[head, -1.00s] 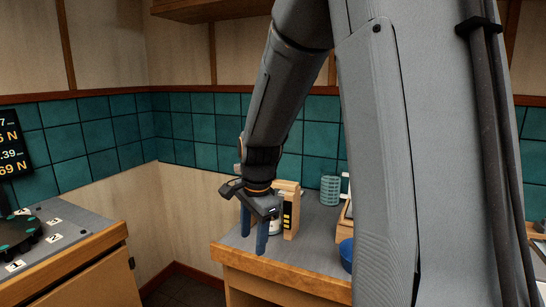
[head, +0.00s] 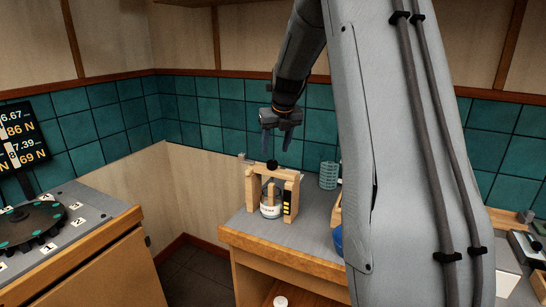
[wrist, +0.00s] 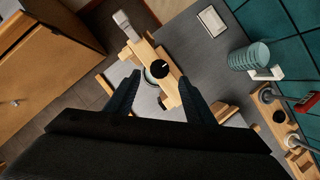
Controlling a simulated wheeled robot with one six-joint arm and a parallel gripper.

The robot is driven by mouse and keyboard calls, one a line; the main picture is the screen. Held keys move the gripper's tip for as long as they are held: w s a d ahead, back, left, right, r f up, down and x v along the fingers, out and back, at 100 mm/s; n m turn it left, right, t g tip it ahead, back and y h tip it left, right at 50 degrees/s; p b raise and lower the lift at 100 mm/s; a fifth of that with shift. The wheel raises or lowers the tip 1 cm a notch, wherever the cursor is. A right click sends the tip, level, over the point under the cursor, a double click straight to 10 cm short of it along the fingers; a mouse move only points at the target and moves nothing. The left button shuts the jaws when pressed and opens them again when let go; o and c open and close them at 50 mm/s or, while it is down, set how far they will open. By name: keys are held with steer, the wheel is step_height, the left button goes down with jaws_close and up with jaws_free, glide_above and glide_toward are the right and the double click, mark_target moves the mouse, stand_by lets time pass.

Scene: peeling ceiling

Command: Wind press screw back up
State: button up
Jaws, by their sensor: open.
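The press is a small wooden frame (head: 250,190) on the grey counter, with a black round knob (head: 272,164) on top of its crossbar. A glass jar with a pale label (head: 270,208) stands inside the frame. My gripper (head: 276,146) points down just above the knob, open and empty. In the wrist view the knob (wrist: 160,69) with a small white mark lies between the two dark fingertips (wrist: 164,77), apart from both. The screw below the knob is hard to make out. Part of the jar is hidden under the crossbar in the wrist view.
A green ribbed cup (head: 328,175) stands right of the press, and a blue bowl (head: 338,240) is partly hidden by my arm. A separate left counter holds a dark round plate (head: 30,226) with number tags. A display (head: 15,135) shows readings in N.

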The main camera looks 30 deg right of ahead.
mark_target(273, 162)
steer(key=shift+p+x, duration=1.2)
steer(key=shift+x, duration=2.1)
steer(key=shift+s, duration=0.15)
steer(key=c, duration=1.1)
steer(key=shift+o, duration=0.2)
